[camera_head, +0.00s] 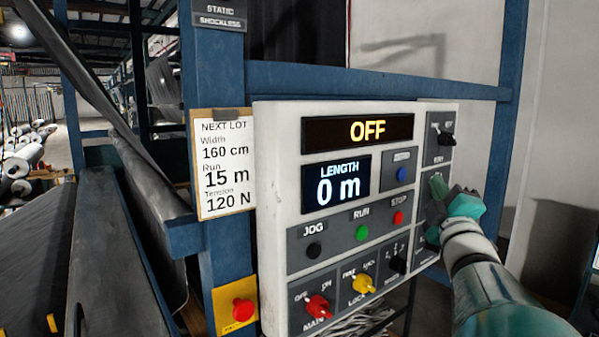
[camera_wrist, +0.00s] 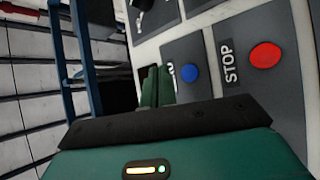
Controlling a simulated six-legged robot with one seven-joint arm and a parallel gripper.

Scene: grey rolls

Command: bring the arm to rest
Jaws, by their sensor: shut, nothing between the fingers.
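My arm comes in from the lower right of the head view. My gripper (camera_head: 437,187) is shut and empty, its fingertips close to the right side section of the white control panel (camera_head: 279,150). I cannot tell whether they touch it. In the wrist view my gripper (camera_wrist: 157,85) shows as two green fingers together, near the blue button (camera_wrist: 190,72) and the red STOP button (camera_wrist: 265,55). The panel's upper display (camera_head: 368,130) reads OFF and the LENGTH display (camera_head: 337,184) reads 0 m.
A blue frame (camera_head: 216,85) stands around the panel. A NEXT LOT card (camera_head: 224,165) hangs left of it, above a red button on a yellow plate (camera_head: 236,310). Rolls (camera_head: 25,160) lie far left. A pale wall (camera_head: 570,120) is at the right.

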